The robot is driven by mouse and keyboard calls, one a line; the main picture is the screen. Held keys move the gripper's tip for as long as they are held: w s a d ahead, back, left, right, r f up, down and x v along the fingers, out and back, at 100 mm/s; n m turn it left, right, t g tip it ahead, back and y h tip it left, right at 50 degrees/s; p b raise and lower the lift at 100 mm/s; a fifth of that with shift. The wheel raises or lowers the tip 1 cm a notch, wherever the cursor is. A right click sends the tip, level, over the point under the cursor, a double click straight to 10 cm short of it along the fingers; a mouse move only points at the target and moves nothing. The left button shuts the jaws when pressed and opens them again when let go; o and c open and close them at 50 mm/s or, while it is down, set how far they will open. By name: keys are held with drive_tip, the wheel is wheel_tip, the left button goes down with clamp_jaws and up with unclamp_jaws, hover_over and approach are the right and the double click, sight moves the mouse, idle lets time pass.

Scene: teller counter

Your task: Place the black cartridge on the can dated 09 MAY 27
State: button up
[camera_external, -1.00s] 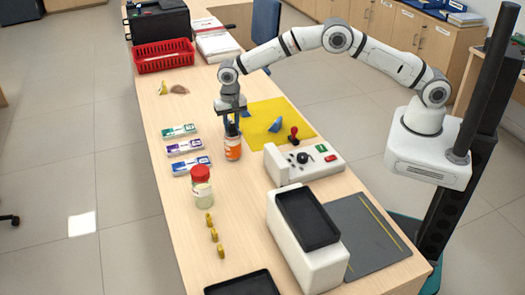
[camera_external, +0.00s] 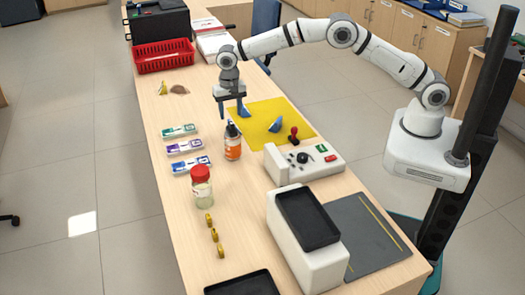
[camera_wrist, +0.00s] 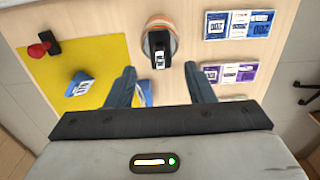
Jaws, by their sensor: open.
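A can with an orange label (camera_external: 233,149) stands upright on the counter; its date is not legible. A black cartridge (camera_external: 232,130) sits on its top and looks a little tilted. In the wrist view the black cartridge (camera_wrist: 160,51) with a white label rests on the orange-edged can (camera_wrist: 171,25). My gripper (camera_external: 232,114) is open and empty, above and behind the can in the external view, apart from the cartridge. In the wrist view its spread fingers (camera_wrist: 161,88) point toward the can, with clear space between them and the cartridge.
A yellow mat (camera_external: 262,112) holds blue pieces (camera_external: 276,125) and a red-handled stamp (camera_external: 294,136). Several labelled packs (camera_external: 185,147) lie to the left. A red-lidded jar (camera_external: 202,190) and a white control box (camera_external: 290,165) stand nearer. A red basket (camera_external: 163,58) is at the back.

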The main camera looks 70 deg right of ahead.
sight(231, 122)
wheel_tip(231, 122, up, 6)
drive_tip(key=s+d+r+n+t, duration=0.2)
drive_tip(key=s+d+r+n, duration=0.2)
drive_tip(key=s+d+r, duration=1.15)
drive_tip(key=s+d+f+n, duration=0.1)
drive_tip(key=s+d, duration=0.2)
drive_tip(key=s, duration=0.6)
drive_tip(key=s+d+f+n, duration=0.2)
drive_tip(key=s+d, duration=0.1)
drive_tip(key=s, duration=0.6)
drive_tip(key=s+d+f+n+t, duration=0.1)
drive_tip(key=s+d, duration=0.3)
drive_tip(key=s, duration=0.4)
drive_tip(key=shift+s+f+n, duration=0.4)
drive_tip(key=shift+f+n, duration=0.1)
drive_tip(key=shift+f, duration=0.05)
